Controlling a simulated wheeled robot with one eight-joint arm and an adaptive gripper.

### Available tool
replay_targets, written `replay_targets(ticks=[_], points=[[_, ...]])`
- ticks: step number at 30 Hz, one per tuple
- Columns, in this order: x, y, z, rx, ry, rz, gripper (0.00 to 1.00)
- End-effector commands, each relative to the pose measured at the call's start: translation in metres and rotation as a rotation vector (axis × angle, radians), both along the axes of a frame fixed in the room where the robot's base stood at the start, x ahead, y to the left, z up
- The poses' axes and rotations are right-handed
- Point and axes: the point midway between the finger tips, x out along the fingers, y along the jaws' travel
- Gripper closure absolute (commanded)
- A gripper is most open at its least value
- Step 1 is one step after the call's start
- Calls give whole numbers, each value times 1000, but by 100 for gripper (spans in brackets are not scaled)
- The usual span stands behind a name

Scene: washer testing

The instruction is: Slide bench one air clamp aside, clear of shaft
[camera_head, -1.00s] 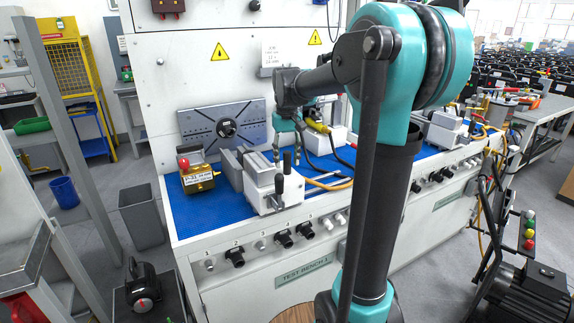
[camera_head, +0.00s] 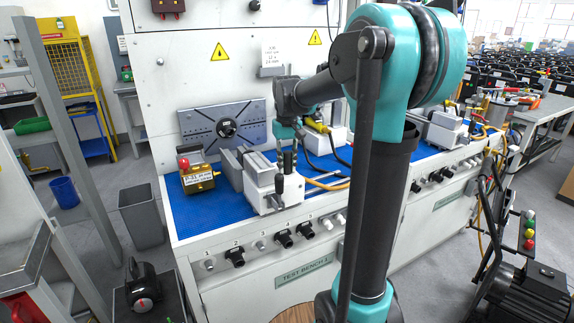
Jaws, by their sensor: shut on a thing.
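On bench one, a white block with grey jaw plates (camera_head: 262,172), which looks like the air clamp, stands on the blue mat near the front edge. A dark handle (camera_head: 279,184) hangs at its front. My gripper (camera_head: 287,160) points down at the right part of this clamp, shut on what looks like its upright dark handle. The fingers hide most of the held part. Behind is a slotted grey plate (camera_head: 200,127) with a round dark hub and shaft end (camera_head: 227,128), left of my gripper.
A brass-coloured box with a red knob (camera_head: 198,179) stands left of the clamp. Cables and a yellow hose (camera_head: 328,184) lie right of it. Knobs (camera_head: 283,238) line the bench front. Some blue mat (camera_head: 205,218) is free at the front left.

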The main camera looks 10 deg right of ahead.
Motion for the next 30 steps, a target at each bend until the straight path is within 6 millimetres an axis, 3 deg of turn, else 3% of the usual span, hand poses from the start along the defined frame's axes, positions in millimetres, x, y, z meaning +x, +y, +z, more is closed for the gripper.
replay_targets(ticks=[8,14,30], points=[[1,-2,0,0,0,-1,100],[8,-25,0,-1,0,-5,100],[56,-174,0,-2,0,-7,100]])
